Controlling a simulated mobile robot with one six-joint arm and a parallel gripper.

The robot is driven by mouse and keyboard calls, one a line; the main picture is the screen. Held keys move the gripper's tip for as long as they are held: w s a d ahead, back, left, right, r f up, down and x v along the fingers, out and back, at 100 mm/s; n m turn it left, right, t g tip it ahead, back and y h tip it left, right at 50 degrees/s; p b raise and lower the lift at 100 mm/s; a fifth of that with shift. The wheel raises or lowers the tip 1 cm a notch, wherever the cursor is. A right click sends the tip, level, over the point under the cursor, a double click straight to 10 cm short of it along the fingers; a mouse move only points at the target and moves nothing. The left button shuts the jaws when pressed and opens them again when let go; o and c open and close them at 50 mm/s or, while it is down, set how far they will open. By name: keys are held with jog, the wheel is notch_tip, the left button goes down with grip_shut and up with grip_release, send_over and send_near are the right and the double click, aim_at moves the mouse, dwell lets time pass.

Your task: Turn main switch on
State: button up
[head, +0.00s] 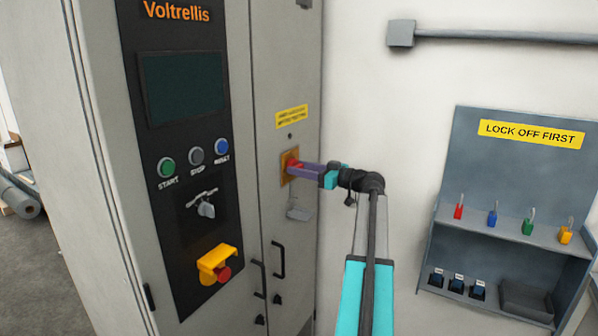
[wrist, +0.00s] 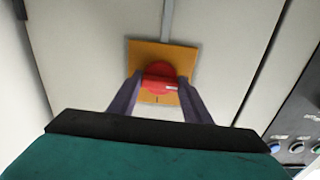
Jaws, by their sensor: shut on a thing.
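The main switch is a red rotary handle (wrist: 159,76) on a yellow-orange square plate (wrist: 180,56). In the head view my gripper (head: 298,168) reaches the plate from the right and covers much of the red handle. A small white mark shows on the handle in the wrist view.
Black door handles (head: 278,260) are below the switch. A lock-off board (head: 520,170) with several coloured padlocks hangs at right.

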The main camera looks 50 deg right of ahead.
jog(key=shift+f+m+b, duration=0.15)
jog(key=shift+m+b, duration=0.15)
jog(key=shift+b, duration=0.05)
jog(key=m+b, duration=0.2)
jog(key=m, duration=1.4)
jog(key=shift+m, duration=0.4)
jog(key=o, duration=1.1)
jog(key=shift+c, duration=0.2)
